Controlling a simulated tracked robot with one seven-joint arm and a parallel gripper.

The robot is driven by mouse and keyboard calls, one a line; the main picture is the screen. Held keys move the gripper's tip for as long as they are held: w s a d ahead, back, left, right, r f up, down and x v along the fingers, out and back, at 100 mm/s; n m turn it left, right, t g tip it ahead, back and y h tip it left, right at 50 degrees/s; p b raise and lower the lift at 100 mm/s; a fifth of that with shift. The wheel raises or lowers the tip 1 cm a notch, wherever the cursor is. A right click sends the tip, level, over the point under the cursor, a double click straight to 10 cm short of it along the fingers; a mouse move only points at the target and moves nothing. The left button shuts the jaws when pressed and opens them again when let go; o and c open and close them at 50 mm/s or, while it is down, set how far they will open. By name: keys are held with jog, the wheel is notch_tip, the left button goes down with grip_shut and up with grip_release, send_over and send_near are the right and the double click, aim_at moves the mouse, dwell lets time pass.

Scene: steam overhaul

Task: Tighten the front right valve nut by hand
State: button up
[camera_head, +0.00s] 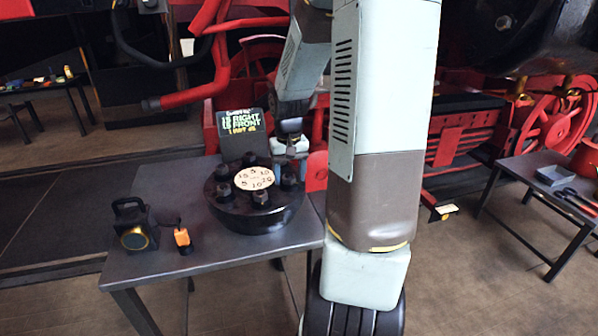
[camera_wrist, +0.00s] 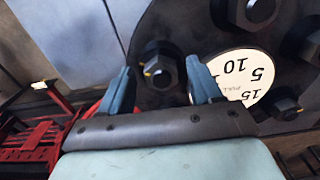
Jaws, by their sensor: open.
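A round black valve cover (camera_head: 240,213) lies on a dark table, with several hex nuts on studs around a pale numbered dial plate (camera_head: 254,179). A dark sign (camera_head: 242,136) behind it reads "RIGHT FRONT". My gripper (camera_head: 290,158) is at the cover's back right side, over a nut there. In the wrist view my gripper (camera_wrist: 159,65) is open, with a dark hex nut (camera_wrist: 160,73) between its two blue fingers. Gaps show on both sides of that nut. The dial plate (camera_wrist: 236,72) shows beside the right finger. My arm hides what lies right of the cover.
A black lamp (camera_head: 131,224) and a small orange-and-black item (camera_head: 183,239) stand on the left of the table (camera_head: 228,262). Another table (camera_head: 527,178) with a grey tray (camera_head: 556,175) is at right. Red locomotive parts rise behind. Neighbouring nuts (camera_wrist: 285,105) stand close to my gripper.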

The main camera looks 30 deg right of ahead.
aim_at(289, 175)
notch_tip(289, 175, up, 14)
jog(key=shift+f, duration=0.15)
dwell(0.5)
jog(key=shift+a, duration=0.1)
dwell(0.3)
jog(key=s+a+r+n+t, duration=0.1)
jog(key=s+a+r+t, duration=0.1)
jog(key=s+a, duration=0.4)
jog(key=s+a+r+n+t, duration=0.2)
jog(key=s+a+r, duration=0.3)
jog(key=s, duration=0.6)
jog(key=shift+a+t, duration=0.8)
jog(key=shift+a, duration=0.25)
jog(key=shift+s, duration=0.1)
